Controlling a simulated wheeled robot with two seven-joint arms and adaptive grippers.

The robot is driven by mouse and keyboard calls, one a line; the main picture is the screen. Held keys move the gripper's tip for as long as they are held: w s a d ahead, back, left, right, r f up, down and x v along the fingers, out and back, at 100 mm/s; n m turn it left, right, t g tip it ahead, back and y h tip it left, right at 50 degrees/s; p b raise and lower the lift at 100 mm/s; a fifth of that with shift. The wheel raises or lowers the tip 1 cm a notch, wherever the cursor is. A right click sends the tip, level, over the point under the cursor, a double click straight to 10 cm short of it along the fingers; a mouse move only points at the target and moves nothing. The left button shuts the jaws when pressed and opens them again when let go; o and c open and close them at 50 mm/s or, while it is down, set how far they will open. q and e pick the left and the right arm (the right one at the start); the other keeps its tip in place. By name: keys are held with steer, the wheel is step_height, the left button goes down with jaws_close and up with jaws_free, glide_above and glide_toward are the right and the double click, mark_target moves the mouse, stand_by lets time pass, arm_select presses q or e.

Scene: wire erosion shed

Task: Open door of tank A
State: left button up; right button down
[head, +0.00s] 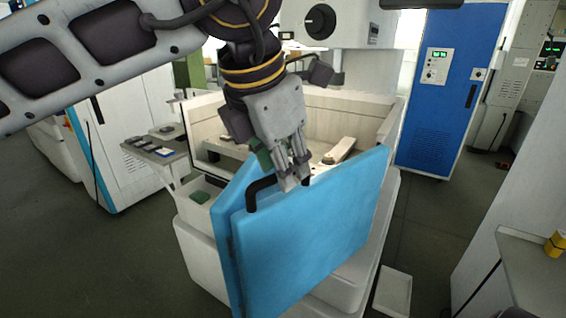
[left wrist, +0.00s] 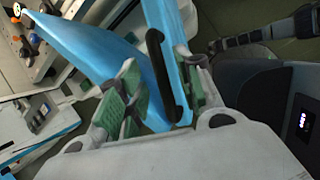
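The tank (head: 350,103) is a pale machine basin with its inside in view from above. Its blue door (head: 315,230) stands at an angle to the front, with a second blue face at its left. A black bar handle (head: 262,190) is at the door's top edge. My left gripper (head: 292,182) points down at this handle and hides part of it. In the left wrist view the handle (left wrist: 167,75) and blue door (left wrist: 105,50) lie between the spread green-padded fingers (left wrist: 162,85); contact is unclear. My right gripper is not in view.
A blue cabinet (head: 450,85) stands behind on the right. A small side shelf (head: 155,150) juts out left of the tank. A grey table (head: 535,270) with a yellow object (head: 556,244) is at the right edge.

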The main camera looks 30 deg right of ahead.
arm_select(q)
steer(key=v, duration=1.1)
steer(key=shift+r, duration=0.1)
stand_by(0.5)
